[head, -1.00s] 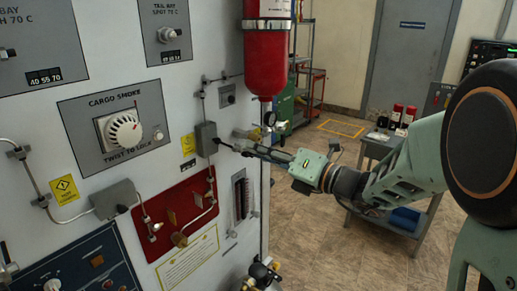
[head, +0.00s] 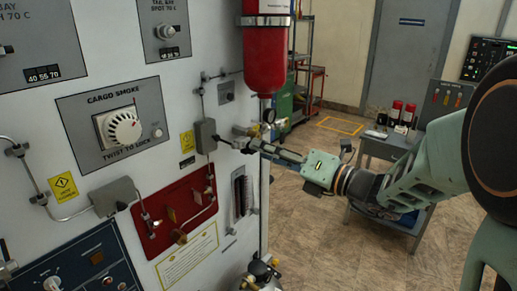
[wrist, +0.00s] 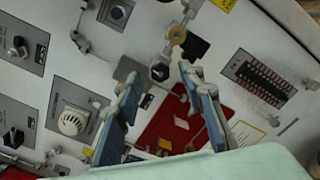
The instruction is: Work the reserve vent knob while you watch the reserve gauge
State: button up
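My gripper (wrist: 160,76) is open, its two blue-padded fingers apart with nothing held. In the head view my gripper (head: 240,143) reaches left to the panel, just below the red bottle and right of a grey box (head: 205,136). A small round gauge (head: 269,115) sits under the bottle, partly crowded by fittings. A brass fitting (wrist: 177,36) lies beyond the fingertips in the wrist view. A small dark-faced knob or fitting (wrist: 159,72) shows between the fingertips, apparently untouched. I cannot read which is the reserve vent knob, and the gauge needle is too small to read.
The red bottle (head: 265,55) hangs above the gripper. The red panel (head: 178,212) with pipes, the cargo smoke knob (head: 122,126) and a slotted indicator (head: 241,193) are nearby. A cart (head: 378,148) stands at right. The floor between is clear.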

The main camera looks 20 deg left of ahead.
jog(key=v, duration=0.9)
jog(key=shift+d+f, duration=0.1)
dwell(0.7)
